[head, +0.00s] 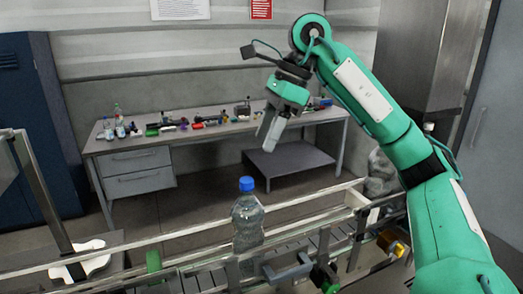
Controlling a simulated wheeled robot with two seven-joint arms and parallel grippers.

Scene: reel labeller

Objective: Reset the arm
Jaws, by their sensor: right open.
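My right arm comes in from the right, bends high at its elbow and reaches to the left. My right gripper (268,130) hangs in the air above the conveyor, fingers pointing down, open and empty. It is apart from everything around it. My left gripper does not show.
A clear bottle (247,230) with a blue cap stands upright on the railed conveyor (190,274), below the gripper. A workbench (225,129) with drawers and small items stands behind. A dark blue locker (32,130) is at left, a steel cabinet (425,50) at right.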

